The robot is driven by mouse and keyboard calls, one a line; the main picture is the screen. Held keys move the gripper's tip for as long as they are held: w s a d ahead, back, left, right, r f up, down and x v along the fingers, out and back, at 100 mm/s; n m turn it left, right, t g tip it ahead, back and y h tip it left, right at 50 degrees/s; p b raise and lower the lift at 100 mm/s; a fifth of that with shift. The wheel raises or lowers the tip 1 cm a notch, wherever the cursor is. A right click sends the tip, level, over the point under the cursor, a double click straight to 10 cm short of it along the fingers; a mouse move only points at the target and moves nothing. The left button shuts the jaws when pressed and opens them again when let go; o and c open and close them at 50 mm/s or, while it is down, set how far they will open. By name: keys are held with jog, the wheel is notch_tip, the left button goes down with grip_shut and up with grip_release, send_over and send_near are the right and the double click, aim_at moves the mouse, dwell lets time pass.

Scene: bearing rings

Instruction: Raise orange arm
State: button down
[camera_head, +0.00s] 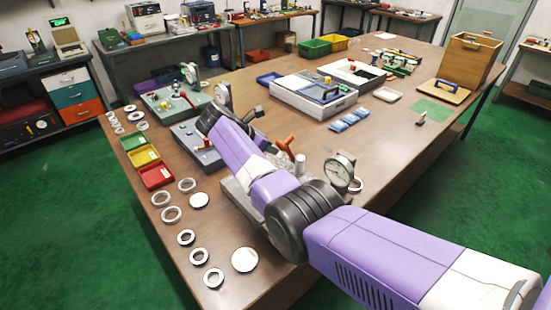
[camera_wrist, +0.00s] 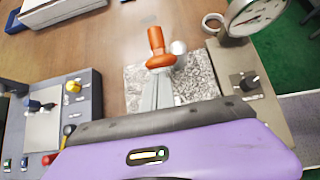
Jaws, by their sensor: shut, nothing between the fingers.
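The orange arm (camera_wrist: 157,50) is a lever with an orange grip over a speckled grey block (camera_wrist: 198,80) in the wrist view. Its grip also shows in the head view (camera_head: 285,145), just beyond my purple arm. A pale grey bar runs from the grip down to the dark edge of my gripper (camera_wrist: 150,121). The bar's lower end is hidden. My gripper is shut and holds nothing. Its fingertips are not clear, and I cannot tell whether it touches the lever. A dial gauge (camera_head: 340,169) stands to the right of the lever.
A grey control box (camera_wrist: 62,115) with knobs is left of the block in the wrist view. Metal rings (camera_head: 172,214) and red, yellow and green bins (camera_head: 156,177) lie on the table's left side. A white case (camera_head: 315,103) stands behind.

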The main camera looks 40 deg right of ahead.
jog(key=shift+d+r, duration=0.25)
jog(key=shift+d+r, duration=0.15)
dwell(0.3)
jog(key=a+r+p, duration=0.1)
jog(key=a+r, duration=0.4)
jog(key=a, duration=0.5)
jog(key=shift+s+a+r+p, duration=0.2)
jog(key=shift+a+r+p, duration=0.05)
jog(key=shift+p, duration=0.05)
dwell(0.3)
